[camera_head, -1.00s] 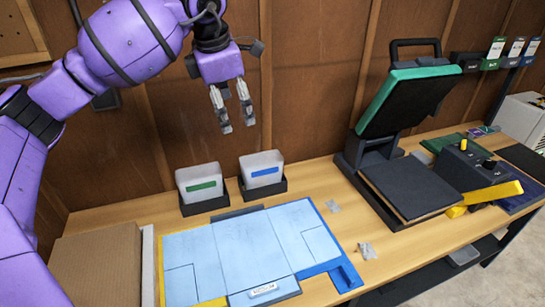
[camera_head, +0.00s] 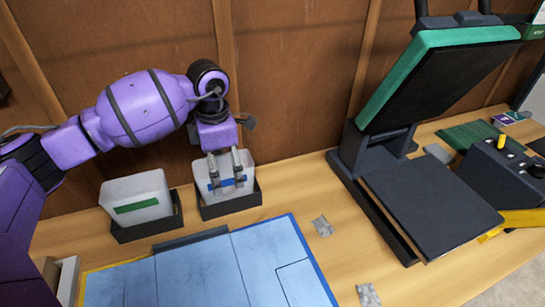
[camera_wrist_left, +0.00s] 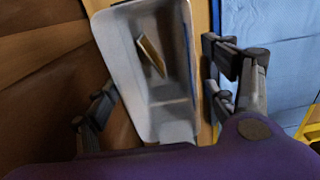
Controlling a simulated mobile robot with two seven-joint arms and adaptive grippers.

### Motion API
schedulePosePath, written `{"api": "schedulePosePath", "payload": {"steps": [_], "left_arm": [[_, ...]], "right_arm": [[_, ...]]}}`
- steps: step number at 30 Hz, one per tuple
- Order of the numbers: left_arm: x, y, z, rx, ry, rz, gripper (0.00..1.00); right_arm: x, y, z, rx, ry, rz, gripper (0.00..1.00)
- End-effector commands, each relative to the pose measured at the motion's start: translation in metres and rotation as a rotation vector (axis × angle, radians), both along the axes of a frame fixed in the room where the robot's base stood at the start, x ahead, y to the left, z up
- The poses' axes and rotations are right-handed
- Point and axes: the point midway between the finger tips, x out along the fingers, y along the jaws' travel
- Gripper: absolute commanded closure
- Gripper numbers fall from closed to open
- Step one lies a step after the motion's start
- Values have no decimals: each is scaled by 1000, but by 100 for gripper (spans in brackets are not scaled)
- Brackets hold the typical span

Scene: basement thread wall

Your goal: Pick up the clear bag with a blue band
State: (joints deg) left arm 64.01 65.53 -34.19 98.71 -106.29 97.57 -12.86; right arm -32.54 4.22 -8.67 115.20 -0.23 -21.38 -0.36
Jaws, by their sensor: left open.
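The clear bag with a blue band (camera_head: 226,172) stands upright in a small black holder (camera_head: 231,207) against the wooden wall. My left gripper (camera_head: 227,188) is open and empty, pointing down, with its two fingers in front of part of the bag and band in the head view. In the left wrist view the bag (camera_wrist_left: 166,92) is seen from above, open at the top, with a tan flat piece (camera_wrist_left: 151,56) inside. The open fingers (camera_wrist_left: 160,100) appear on either side of it there; contact cannot be told. My right gripper is not in view.
A similar bag with a green band (camera_head: 137,207) stands in its own black holder just left. A blue mat (camera_head: 208,268) lies in front. A press with a raised green-edged lid (camera_head: 440,75) stands to the right. Small grey packets (camera_head: 322,227) lie between.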

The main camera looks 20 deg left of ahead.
Motion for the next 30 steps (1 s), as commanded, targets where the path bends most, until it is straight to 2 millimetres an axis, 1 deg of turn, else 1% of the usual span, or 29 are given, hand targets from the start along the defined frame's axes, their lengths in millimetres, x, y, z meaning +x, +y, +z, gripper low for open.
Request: {"api": "schedulePosePath", "payload": {"steps": [3,7,9,14,17,24,30], "left_arm": [[0,0,-18,-1,5,2,23],[1,0,-37,0,5,1,23],[1,0,-41,0,4,0,23],[1,0,-42,0,3,0,23],[1,0,-42,0,3,0,33],[1,0,-42,0,3,0,65],[1,0,-42,0,3,0,65]], "right_arm": [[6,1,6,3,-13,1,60],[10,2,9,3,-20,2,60],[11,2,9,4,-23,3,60],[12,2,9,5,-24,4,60],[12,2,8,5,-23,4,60],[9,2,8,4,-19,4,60],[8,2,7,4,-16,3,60]]}}
